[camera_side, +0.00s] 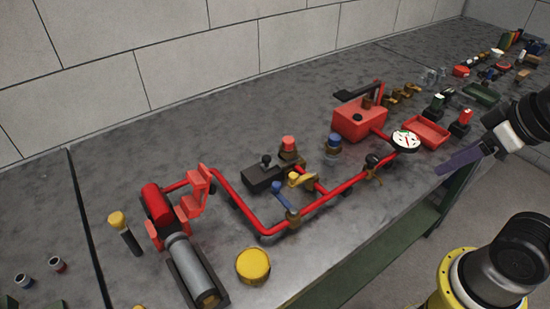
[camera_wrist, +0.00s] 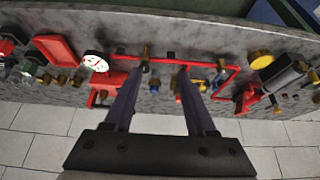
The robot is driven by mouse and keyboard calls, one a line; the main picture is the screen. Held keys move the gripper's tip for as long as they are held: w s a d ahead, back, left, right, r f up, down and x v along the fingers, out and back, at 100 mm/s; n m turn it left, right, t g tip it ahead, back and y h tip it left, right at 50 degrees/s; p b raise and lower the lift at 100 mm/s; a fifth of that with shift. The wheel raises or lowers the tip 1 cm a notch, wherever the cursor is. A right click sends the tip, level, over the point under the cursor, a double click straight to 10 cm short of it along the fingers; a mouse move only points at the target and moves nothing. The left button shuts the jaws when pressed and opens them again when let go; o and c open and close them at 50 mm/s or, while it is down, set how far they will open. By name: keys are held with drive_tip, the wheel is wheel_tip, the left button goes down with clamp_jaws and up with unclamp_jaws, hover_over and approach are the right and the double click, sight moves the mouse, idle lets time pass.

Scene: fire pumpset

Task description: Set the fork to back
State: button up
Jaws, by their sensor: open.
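A red forked bracket (camera_side: 198,186) stands upright by the red-and-grey pump cylinder (camera_side: 180,245) at the left of the bench; I take it to be the fork, but cannot tell for sure. A red piece (camera_wrist: 246,97) right of centre in the wrist view seems to be the same bracket. A black box with a short black knob lever (camera_side: 265,172) sits to its right. My gripper (camera_side: 452,166) is at the right, above the bench's front edge, far from the bracket. Its two dark fingers (camera_wrist: 165,70) are apart with nothing held between them.
A red pipe (camera_side: 325,208) runs along the bench to a white gauge (camera_side: 406,140). A red box with a black handle (camera_side: 359,119) stands behind it. A yellow round cap (camera_side: 253,266) lies near the front. Red trays (camera_side: 427,132) and small parts crowd the right; the back strip is clear.

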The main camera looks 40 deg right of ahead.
drive_tip(key=shift+o, duration=0.2)
drive_tip(key=w+r+m, duration=0.6)
drive_tip(key=r, duration=0.4)
drive_tip(key=w+a+r+m+g, duration=0.1)
drive_tip(key=w+a+r+m, duration=0.1)
drive_tip(key=w, duration=0.4)
drive_tip(key=w+a+r+m+g, duration=0.1)
drive_tip(key=w+a+r, duration=0.15)
drive_tip(key=w, duration=0.35)
drive_tip(key=g, duration=0.4)
hover_over(266, 157)
wheel_tip(266, 157, down, 16)
drive_tip(key=r, duration=0.1)
wheel_tip(266, 157, down, 14)
drive_tip(key=shift+s+r, duration=0.1)
